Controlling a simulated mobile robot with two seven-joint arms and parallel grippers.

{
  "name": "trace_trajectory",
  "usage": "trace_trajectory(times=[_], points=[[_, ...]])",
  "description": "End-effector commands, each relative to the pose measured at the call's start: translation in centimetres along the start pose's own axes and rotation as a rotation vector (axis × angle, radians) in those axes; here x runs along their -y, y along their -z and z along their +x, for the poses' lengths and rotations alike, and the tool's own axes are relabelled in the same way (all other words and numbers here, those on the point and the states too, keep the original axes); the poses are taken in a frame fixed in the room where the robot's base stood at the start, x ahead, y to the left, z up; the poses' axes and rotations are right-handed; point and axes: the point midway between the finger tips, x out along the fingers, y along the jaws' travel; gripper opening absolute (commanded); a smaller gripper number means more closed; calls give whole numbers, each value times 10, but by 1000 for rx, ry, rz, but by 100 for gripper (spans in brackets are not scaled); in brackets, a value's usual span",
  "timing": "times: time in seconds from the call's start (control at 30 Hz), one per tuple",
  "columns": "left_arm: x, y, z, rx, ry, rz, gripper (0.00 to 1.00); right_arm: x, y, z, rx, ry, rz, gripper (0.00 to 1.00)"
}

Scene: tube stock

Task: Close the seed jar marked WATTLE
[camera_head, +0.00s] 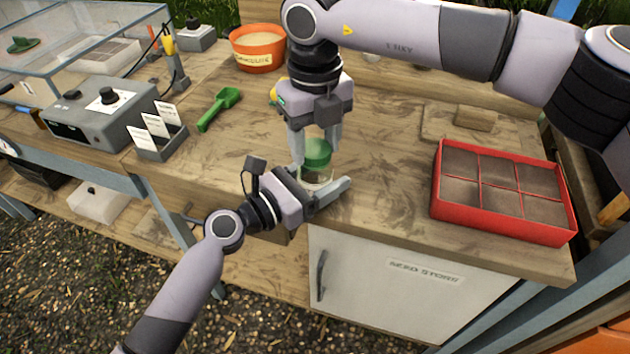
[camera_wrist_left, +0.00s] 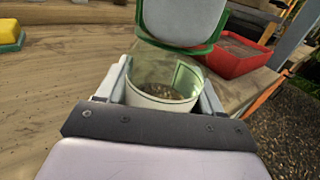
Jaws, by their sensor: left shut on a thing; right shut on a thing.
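A clear glass seed jar (camera_head: 316,178) stands on the wooden bench near its front edge. In the left wrist view the jar (camera_wrist_left: 160,95) is open at the top, with brown seeds low inside and a green patch on its wall. No name is readable on it. My left gripper (camera_head: 322,190) is shut around the jar's sides. My right gripper (camera_head: 318,145) comes down from above and is shut on the green lid (camera_head: 317,152).
A red compartment tray (camera_head: 437,200) stands to the right. A green scoop (camera_head: 220,108), card holder (camera_head: 160,150) and grey control box (camera_head: 100,112) lie left. An orange pot (camera_head: 258,50) is at the back. Bare bench surrounds the jar.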

Motion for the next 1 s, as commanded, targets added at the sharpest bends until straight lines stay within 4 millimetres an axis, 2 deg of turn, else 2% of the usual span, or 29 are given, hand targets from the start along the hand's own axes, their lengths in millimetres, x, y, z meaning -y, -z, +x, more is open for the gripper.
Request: trace_trajectory(times=[0.33, 0.5, 0.53, 0.6, 0.87, 1.0], points=[[-1, 0, 0, 0, -3, 0, 0, -1, 0, 0, -1, 0, 527, 15], [-1, 0, 0, 0, -3, 0, 0, -1, 0, 0, -1, -1, 536, 15], [-1, 0, 0, 0, -3, 0, 0, -1, 0, 0, -1, -1, 536, 62], [-1, 0, 0, 0, -2, 1, 0, -1, 0, 0, -1, -1, 535, 77], [-1, 0, 0, 0, -2, 1, 0, -1, 0, 0, 0, -1, 534, 77], [-1, 0, 0, 0, -1, 1, 0, 0, -1, -8, 2, -1, 534, 77]])
